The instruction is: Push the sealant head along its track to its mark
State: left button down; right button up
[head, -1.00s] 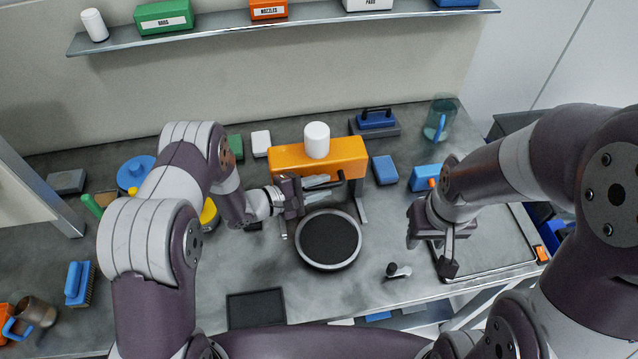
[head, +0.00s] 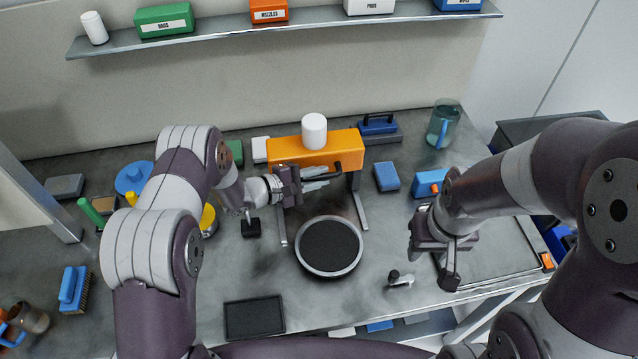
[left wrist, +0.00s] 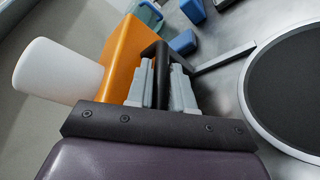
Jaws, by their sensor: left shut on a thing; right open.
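The sealant head is an orange crossbeam (head: 292,154) with a white cylinder (head: 314,131) on top. It stands at the back of the bench over grey track rails (head: 358,205). A black handle (head: 351,161) sticks out from its front. My left gripper (head: 324,176) is shut on this handle. The left wrist view shows the handle (left wrist: 160,65) between the grey fingers, with the orange beam (left wrist: 122,62) just beyond. My right gripper (head: 431,268) is open and empty above the right front of the bench. I cannot make out the mark.
A round black disc with a grey rim (head: 328,271) sits in front of the head. A small grey-white box (head: 260,149) is close by the beam's left end, and a blue block (head: 386,177) stands to its right. A black tray (head: 254,317) lies at the front.

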pick_arm(q)
jog(key=c, duration=1.4)
grip_release()
jog(key=shift+w+a+r, duration=0.1)
jog(key=shift+w+r, duration=0.05)
jog(key=shift+w, duration=0.05)
jog(key=b+v, duration=0.2)
jog(key=v, duration=1)
jog(key=shift+s+a+b, duration=0.25)
jog(key=shift+s+b, duration=0.05)
